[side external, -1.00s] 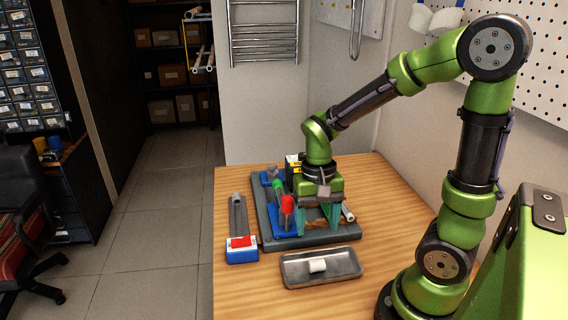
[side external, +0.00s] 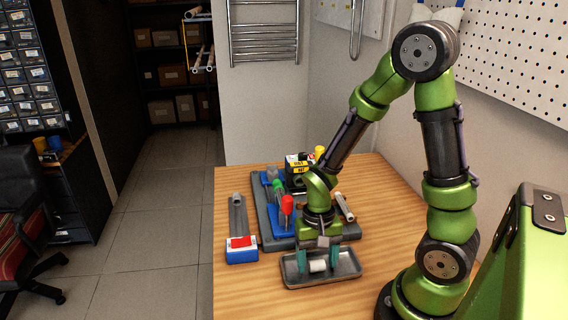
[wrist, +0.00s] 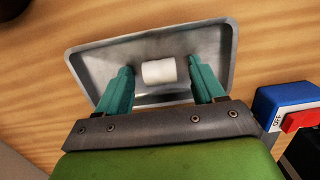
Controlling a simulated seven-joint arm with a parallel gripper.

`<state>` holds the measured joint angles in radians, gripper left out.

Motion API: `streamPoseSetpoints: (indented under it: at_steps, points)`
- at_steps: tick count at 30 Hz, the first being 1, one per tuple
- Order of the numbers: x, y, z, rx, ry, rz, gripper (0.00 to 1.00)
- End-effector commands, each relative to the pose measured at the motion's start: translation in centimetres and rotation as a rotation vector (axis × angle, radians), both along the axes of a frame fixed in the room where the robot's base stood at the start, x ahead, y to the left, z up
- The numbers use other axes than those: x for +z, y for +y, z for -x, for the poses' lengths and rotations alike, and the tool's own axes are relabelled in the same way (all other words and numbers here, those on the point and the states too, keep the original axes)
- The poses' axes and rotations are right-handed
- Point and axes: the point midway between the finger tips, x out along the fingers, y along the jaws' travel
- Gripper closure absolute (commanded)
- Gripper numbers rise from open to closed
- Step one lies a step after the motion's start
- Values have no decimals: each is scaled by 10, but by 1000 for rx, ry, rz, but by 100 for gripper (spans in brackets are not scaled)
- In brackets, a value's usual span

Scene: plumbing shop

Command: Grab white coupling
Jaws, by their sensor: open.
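The white coupling (side external: 318,266) is a short white cylinder lying on its side in a shallow grey metal tray (side external: 345,276). My gripper (side external: 319,262) is open, pointing down at the tray, with its teal fingers to either side of the coupling. In the wrist view, the coupling (wrist: 159,71) lies a little beyond and between the fingertips of my gripper (wrist: 160,75), with a gap on both sides. The tray (wrist: 229,45) also shows there. I cannot tell exactly how high the fingertips are above the tray floor.
Behind the tray, a dark grey board (side external: 272,243) holds red- and green-handled tools (side external: 287,205) and a yellow-black box (side external: 298,172). A blue-white switch box with a red switch (side external: 241,250) is left of the tray. Bare wood (side external: 240,295) lies in front.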

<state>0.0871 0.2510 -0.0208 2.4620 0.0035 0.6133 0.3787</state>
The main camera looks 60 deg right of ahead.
Motion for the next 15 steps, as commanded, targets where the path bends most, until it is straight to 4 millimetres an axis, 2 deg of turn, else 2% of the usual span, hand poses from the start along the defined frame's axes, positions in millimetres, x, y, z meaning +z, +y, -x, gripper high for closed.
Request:
streamPoseSetpoints:
  at_steps: [2,12,15]
  points:
    - [0,0,0,0,0,0,35]
    - [1,0,0,1,-1,1,87]
    - [1,0,0,1,-1,1,90]
